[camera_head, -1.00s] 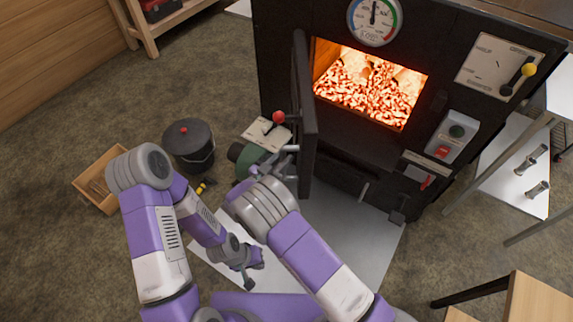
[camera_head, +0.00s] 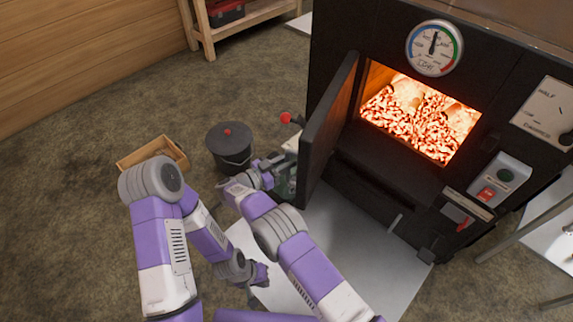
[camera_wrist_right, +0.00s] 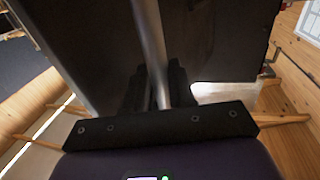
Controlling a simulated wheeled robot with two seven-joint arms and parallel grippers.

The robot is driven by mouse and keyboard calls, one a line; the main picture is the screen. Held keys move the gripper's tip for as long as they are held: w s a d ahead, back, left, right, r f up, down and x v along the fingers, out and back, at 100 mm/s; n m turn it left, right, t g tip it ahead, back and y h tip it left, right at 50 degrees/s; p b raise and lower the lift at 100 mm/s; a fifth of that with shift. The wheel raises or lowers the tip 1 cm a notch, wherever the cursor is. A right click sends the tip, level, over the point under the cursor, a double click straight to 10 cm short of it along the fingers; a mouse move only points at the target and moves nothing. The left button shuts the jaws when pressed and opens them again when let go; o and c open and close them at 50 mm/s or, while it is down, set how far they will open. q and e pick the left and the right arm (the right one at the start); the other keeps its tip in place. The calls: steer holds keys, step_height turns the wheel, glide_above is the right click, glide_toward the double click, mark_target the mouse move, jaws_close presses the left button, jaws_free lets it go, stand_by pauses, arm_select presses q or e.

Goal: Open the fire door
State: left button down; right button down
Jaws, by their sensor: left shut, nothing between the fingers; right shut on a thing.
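The fire door (camera_head: 331,125) is the dark panel at the left edge of the firebox opening (camera_head: 420,112). It stands wide open, its inner face lit orange, and the glowing fire shows. My right gripper (camera_head: 268,172) is on the outer side of the door, to its left in the head view. In the right wrist view its dark fingers (camera_wrist_right: 160,88) are shut around the grey bar of the door handle (camera_wrist_right: 150,40), in front of the dark door panel (camera_wrist_right: 215,40). My left gripper (camera_head: 258,275) hangs low over the floor plate, shut and empty, away from the door.
A black lidded bucket (camera_head: 230,148) and a wooden box (camera_head: 152,153) stand on the floor left of the door. A red-knobbed lever (camera_head: 286,118) is just left of the door. A light metal plate (camera_head: 370,255) lies before the evaporator. A wooden shelf stands at the back.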

steer(key=shift+w+d+r, duration=0.2)
steer(key=shift+w+r, duration=0.2)
steer(key=c, duration=1.3)
jaws_free()
steer(key=shift+c, duration=0.2)
steer(key=shift+o, duration=1.4)
steer(key=shift+w+d+f, duration=0.1)
steer(key=shift+d+f, duration=0.05)
steer(key=shift+f, duration=0.1)
steer(key=v, duration=0.8)
steer(key=shift+p, duration=0.45)
steer(key=shift+c, duration=0.2)
